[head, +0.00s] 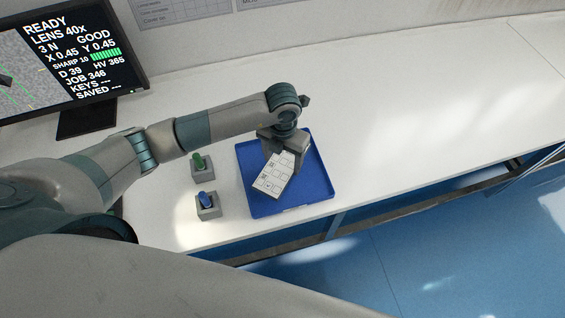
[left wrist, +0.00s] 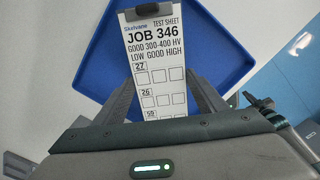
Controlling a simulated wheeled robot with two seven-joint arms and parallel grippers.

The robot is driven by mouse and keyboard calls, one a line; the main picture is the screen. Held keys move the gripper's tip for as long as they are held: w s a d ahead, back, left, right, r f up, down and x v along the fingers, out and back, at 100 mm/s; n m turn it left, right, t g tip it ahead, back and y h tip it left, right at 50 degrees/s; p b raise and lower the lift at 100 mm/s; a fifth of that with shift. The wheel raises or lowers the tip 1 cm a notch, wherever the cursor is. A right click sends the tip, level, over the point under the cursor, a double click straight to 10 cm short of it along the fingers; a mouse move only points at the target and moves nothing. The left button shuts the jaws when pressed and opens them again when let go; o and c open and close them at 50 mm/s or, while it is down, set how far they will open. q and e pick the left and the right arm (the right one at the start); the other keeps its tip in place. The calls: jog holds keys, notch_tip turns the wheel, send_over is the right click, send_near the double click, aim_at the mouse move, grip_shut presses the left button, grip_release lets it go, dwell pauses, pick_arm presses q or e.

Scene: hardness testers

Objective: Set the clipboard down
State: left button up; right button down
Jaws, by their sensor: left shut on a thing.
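The clipboard (head: 272,181) carries a white test sheet with rows of boxes. In the left wrist view the clipboard (left wrist: 155,70) reads "JOB 346" and "GOOD 300-400 HV", with a dark clip at its top. My left gripper (head: 277,142) is shut on the clipboard, its fingers on either side of it in the left wrist view (left wrist: 160,98). The clipboard is over the blue tray (head: 322,188), tilted across it. I cannot tell whether it touches the tray floor. The gripper hides part of the clipboard. My right gripper is not in view.
Left of the tray stand two grey blocks, one with a green-topped piece (head: 198,162) and one with a blue-topped piece (head: 206,200). A monitor (head: 70,60) stands at the back left. The white bench (head: 420,110) is clear to the right; its front edge runs just below the tray.

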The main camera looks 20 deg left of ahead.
aim_at(283, 164)
pick_arm(q)
notch_tip(283, 164, down, 2)
jog(key=shift+f+p, duration=0.25)
jog(key=shift+p, duration=0.25)
jog(key=shift+f, duration=0.15)
jog(key=shift+f, duration=0.2)
jog(key=o, duration=1.2)
jog(key=shift+r, duration=0.1)
jog(key=shift+r, duration=0.1)
